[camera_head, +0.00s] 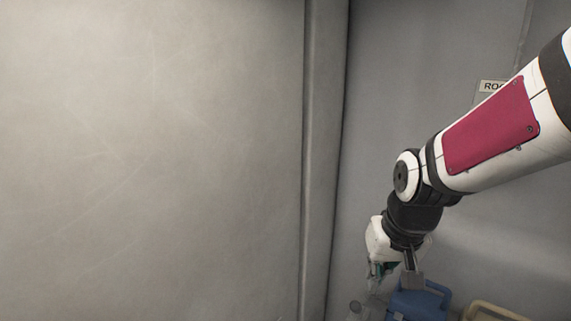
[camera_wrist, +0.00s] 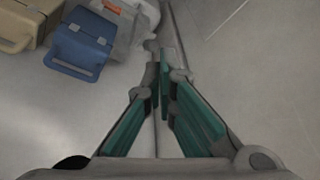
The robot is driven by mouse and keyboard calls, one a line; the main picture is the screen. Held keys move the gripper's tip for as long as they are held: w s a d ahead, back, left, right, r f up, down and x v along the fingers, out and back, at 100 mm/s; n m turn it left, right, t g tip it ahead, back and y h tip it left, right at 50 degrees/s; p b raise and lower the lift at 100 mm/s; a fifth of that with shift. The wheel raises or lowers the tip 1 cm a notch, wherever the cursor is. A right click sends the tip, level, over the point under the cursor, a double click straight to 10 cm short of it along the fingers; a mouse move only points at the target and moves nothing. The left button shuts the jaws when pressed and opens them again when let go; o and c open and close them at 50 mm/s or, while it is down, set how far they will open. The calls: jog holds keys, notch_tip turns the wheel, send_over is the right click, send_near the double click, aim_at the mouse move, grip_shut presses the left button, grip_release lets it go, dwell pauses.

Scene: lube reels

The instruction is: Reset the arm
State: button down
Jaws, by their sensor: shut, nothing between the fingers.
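My gripper (camera_head: 378,278) hangs at the end of my arm, at the lower right in the head view, in front of a grey wall. In the wrist view my gripper (camera_wrist: 163,72) shows its two green-padded fingers meeting toward the tips, shut with nothing between them. In that view the fingertips appear over the floor, to the right of a blue case. My arm reaches in from the right edge of the head view, bent at the wrist. Part of the gripper is hidden behind the wrist in the head view.
The blue case (camera_wrist: 80,44) with a handle lies at the upper left in the wrist view, beside a tan case (camera_wrist: 32,14) and a translucent container (camera_wrist: 128,38). Grey walls (camera_head: 150,150) fill the head view, with a partly covered sign (camera_head: 490,86). Floor (camera_wrist: 250,80) is clear at right.

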jog(key=s+d+r, duration=0.1)
jog(key=s+r, duration=0.3)
jog(key=s, duration=0.5)
jog(key=s+d+r, duration=0.1)
jog(key=s+r, duration=0.4)
jog(key=s, duration=0.4)
jog(key=shift+s+t+h, duration=0.3)
jog(key=shift+t, duration=0.1)
